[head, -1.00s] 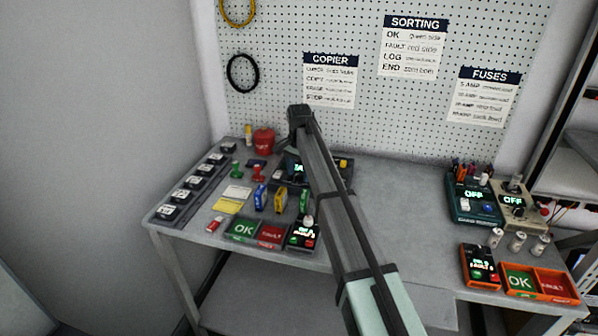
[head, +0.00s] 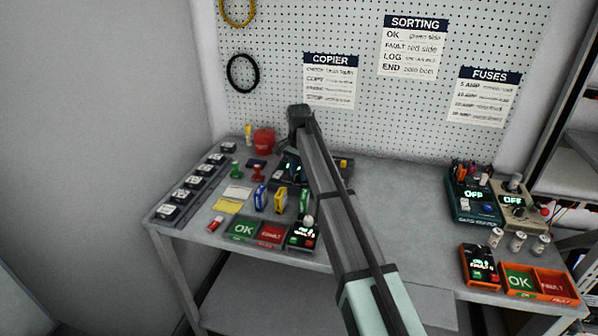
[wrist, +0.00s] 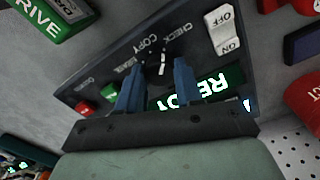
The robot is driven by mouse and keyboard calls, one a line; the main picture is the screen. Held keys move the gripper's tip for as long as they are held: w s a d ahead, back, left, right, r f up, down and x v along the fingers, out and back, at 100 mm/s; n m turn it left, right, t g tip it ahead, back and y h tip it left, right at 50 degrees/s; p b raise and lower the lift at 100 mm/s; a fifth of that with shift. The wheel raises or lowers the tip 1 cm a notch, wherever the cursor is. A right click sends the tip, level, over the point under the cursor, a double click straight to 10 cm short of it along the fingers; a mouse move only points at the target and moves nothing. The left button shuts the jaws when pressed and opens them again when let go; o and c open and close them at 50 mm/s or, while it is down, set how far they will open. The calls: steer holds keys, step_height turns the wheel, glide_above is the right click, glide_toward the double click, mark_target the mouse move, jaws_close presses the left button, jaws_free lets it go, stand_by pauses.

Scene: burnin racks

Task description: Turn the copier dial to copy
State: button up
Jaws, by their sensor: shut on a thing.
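The copier (head: 344,175) is a dark box on the bench, mostly hidden behind my arm in the head view. In the wrist view its panel (wrist: 98,68) has labels that include CHECK, COPY and ERASE around a dark dial (wrist: 161,70) with a white mark. The mark points toward the COPY and CHECK side; I cannot tell exactly which label it meets. My gripper (wrist: 159,72) has its two blue fingers on either side of the dial, shut on it. A green lit display (wrist: 215,88) is partly covered by a finger. A white ON/OFF switch (wrist: 223,30) sits beside the dial.
A red button (wrist: 83,108) and a green button (wrist: 109,92) sit close to the fingers. A green DRIVE block (wrist: 45,20) is beside the copier. A red container (head: 264,142) stands behind it. Bench space (head: 400,195) right of my arm is clear.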

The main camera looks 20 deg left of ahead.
mark_target(299, 174)
steer(key=shift+n, duration=0.4)
steer(key=n, duration=0.3)
steer(key=shift+n, duration=2.6)
steer(key=o, duration=1)
steer(key=shift+r, duration=0.1)
step_height(299, 174, up, 14)
steer(key=shift+f, duration=0.15)
